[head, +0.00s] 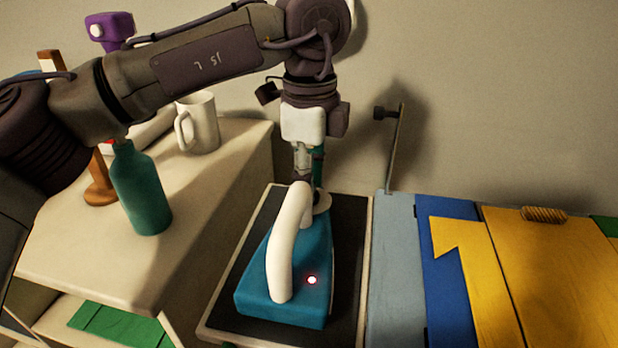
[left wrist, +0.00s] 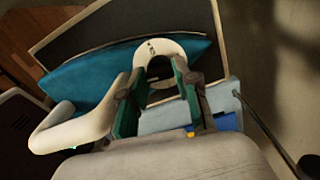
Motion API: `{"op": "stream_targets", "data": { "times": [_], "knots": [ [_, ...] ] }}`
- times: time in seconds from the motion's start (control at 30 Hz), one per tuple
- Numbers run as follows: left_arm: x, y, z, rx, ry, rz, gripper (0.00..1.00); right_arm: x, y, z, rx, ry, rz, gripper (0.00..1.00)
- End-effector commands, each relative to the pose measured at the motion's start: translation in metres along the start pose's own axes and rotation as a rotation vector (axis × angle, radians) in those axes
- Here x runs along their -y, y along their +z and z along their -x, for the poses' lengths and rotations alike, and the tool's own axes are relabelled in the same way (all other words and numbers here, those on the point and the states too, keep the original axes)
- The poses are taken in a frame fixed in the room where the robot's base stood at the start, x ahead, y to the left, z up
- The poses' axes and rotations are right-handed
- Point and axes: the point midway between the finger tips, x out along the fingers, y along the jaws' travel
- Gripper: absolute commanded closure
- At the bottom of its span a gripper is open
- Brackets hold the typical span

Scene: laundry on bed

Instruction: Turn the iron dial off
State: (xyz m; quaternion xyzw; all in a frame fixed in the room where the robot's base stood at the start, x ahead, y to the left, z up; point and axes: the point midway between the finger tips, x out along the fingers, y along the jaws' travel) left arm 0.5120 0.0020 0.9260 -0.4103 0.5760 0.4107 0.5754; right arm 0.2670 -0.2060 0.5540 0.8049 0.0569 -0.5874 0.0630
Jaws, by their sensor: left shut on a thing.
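A blue iron (head: 290,285) with a white handle (head: 283,245) lies on a dark pad. A small light (head: 312,280) glows white-red on its top. The iron's pale round dial (head: 322,203) is at its far end, partly hidden behind the handle and my gripper. My left gripper (head: 311,182) reaches down to the dial from above. In the left wrist view its two green-padded fingers (left wrist: 157,85) are around the dial (left wrist: 151,52), shut on it. The dial's marking is too small to read. The right gripper is not in view.
The dark pad (head: 225,308) lies between a cream cabinet (head: 85,240) and a multicoloured board surface (head: 550,280). A green bottle (head: 140,190) and white mug (head: 200,125) stand on the cabinet, under my left arm. A thin upright metal piece (head: 396,150) stands at the back wall.

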Motion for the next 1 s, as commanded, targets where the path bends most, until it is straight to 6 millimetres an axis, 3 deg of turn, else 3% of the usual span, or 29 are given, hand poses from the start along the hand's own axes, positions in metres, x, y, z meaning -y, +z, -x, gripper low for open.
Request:
{"op": "stream_targets", "data": {
  "times": [0.2,0.3,0.87,0.9,1.0],
  "knots": [
    [0.001,0.001,0.001,0.001,-0.003,0.100,1.00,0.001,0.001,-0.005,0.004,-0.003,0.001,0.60],
    [0.001,0.001,0.001,0.000,-0.003,0.127,1.00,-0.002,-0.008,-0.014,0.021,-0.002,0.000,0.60],
    [0.001,0.000,0.001,-0.001,-0.003,0.153,1.00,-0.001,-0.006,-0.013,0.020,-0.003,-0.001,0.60],
    [0.001,0.000,0.001,-0.001,-0.003,0.153,0.63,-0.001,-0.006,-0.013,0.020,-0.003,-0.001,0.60],
    [0.000,0.000,0.001,-0.001,-0.002,0.152,0.46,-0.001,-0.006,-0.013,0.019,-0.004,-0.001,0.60]
  ]
}}
